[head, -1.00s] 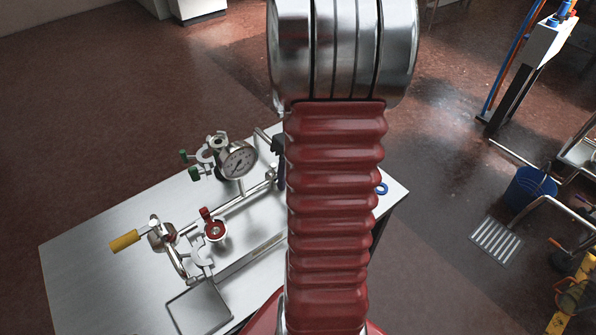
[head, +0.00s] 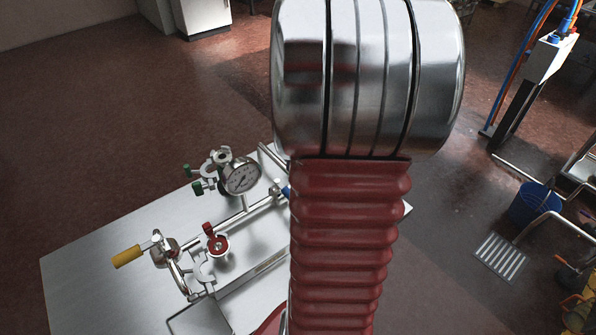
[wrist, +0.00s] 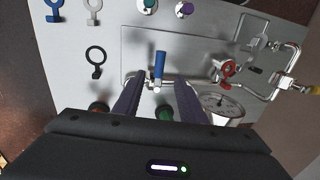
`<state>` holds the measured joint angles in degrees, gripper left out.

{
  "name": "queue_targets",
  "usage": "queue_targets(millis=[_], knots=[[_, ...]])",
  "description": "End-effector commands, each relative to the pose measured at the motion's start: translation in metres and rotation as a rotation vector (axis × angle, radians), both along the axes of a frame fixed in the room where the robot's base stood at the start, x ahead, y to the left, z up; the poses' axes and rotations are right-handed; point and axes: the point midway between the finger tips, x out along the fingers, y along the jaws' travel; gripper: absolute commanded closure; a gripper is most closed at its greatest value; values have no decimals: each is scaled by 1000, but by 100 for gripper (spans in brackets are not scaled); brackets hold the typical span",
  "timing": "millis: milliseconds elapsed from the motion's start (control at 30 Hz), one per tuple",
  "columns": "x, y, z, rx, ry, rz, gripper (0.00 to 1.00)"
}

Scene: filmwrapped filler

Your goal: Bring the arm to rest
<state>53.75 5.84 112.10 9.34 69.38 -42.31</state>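My gripper (wrist: 159,84) shows in the wrist view with its two dark fingers apart and nothing held between them. A blue handle (wrist: 158,66) on the pipework shows beyond the gap, clear of both fingers. In the head view my arm, a red bellows sleeve under a large metal joint, rises through the middle and hides the gripper. The pipework has a round gauge (head: 241,177), a red valve (head: 217,245) and a yellow handle (head: 127,257). The gauge also shows in the wrist view (wrist: 221,106), close to the right finger.
The pipework stands on a metal table (head: 90,270), partly hidden by my arm. Ring-headed pieces, one blue (wrist: 54,8) and one black (wrist: 96,60), lie on it. A blue bucket (head: 533,203) and floor grate (head: 500,257) are at right. Open floor lies behind the table.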

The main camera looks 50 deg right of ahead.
Motion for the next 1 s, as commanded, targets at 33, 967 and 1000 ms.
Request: queue_targets(millis=[33,967,1000], knots=[[0,-2,6,-2,-1,-1,62],[-1,-4,17,-1,3,-25,62],[0,-5,17,-4,4,-40,62]])
